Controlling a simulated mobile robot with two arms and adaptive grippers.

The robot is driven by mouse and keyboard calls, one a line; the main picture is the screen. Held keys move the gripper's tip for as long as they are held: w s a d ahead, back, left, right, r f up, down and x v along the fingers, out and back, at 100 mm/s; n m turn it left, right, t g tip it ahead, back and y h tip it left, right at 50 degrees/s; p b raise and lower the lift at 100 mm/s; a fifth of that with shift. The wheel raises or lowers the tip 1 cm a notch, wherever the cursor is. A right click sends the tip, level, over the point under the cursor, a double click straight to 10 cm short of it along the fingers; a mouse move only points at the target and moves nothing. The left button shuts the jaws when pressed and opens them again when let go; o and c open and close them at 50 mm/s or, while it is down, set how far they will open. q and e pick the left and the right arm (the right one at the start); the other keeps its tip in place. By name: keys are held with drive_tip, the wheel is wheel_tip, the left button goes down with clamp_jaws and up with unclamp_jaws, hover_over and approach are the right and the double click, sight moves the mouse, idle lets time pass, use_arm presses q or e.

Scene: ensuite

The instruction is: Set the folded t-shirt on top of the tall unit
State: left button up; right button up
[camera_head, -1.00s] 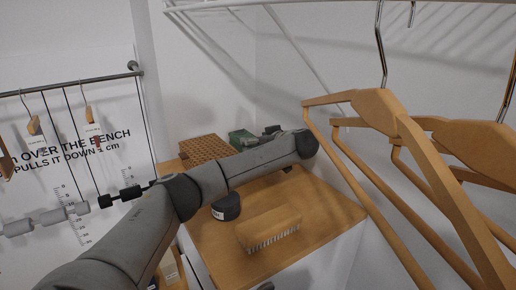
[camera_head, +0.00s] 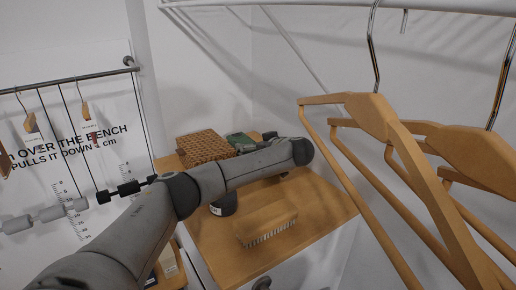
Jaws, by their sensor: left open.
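The tall unit has a wooden top (camera_head: 205,248), seen from above in the head view. A small green folded bundle, which looks like the t-shirt (camera_head: 240,141), is at the back of this top, beside a woven brown box. My left arm crosses over the top from the lower left and hides the bundle's front edge. My left gripper (camera_head: 270,135) shows only as small dark parts behind the arm's end, close to the bundle's right side. It is open; the arm hides most of it. I cannot see whether it touches the bundle. My right gripper is not in view.
On the wooden top are the woven box (camera_head: 204,147), a wooden brush (camera_head: 266,220) and a dark round tin (camera_head: 225,205) partly under my arm. Wooden hangers (camera_head: 375,115) fill the right side. A white wire shelf (camera_head: 300,5) runs above. A rail with tags (camera_head: 70,80) is left.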

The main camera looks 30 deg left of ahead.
use_arm(q)
drive_tip(key=b+v, duration=0.2)
drive_tip(key=v, duration=0.1)
drive_tip(key=b+v, duration=0.2)
drive_tip(key=v, duration=0.1)
drive_tip(key=b+v, duration=0.2)
drive_tip(key=v, duration=0.1)
drive_tip(key=shift+s+d+f, duration=0.15)
drive_tip(key=shift+d, duration=0.25)
drive_tip(key=d+p, duration=0.1)
drive_tip(key=p, duration=0.1)
drive_tip(key=s+r+p, duration=0.1)
drive_tip(key=p, duration=0.1)
drive_tip(key=shift+d+r+p, duration=0.25)
drive_tip(key=shift+d+p, duration=0.1)
drive_tip(key=shift+p, duration=0.05)
